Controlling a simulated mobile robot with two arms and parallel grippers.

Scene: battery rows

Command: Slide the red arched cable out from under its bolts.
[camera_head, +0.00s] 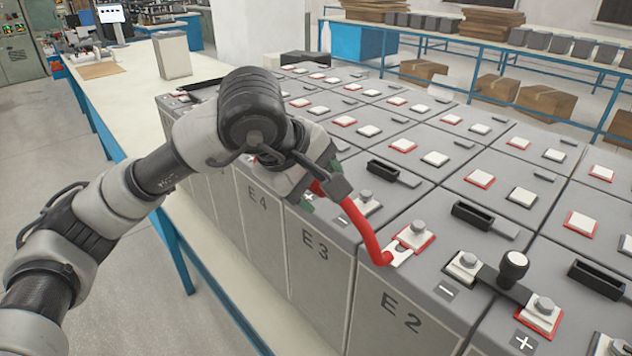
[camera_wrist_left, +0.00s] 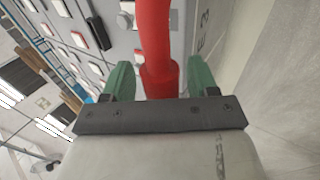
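The red arched cable (camera_head: 362,229) rises from a silver lug (camera_head: 399,254) at the red-edged terminal of battery E2 and runs up toward battery E3. The lug lies against the foot of the bolt (camera_head: 418,230); how far under it, I cannot tell. The cable's other end is hidden behind my gripper. My left gripper (camera_head: 322,190) is at the upper part of the cable. In the left wrist view, its two green fingers (camera_wrist_left: 159,80) stand on either side of the cable (camera_wrist_left: 155,35), with narrow gaps visible. My right gripper is not in view.
A bolted terminal (camera_head: 366,203) sits close to the gripper on E3. A dark bar with a black knob (camera_head: 513,266) joins two bolts at the right. Rows of grey batteries fill the table. A white box (camera_head: 171,55) stands on the left bench.

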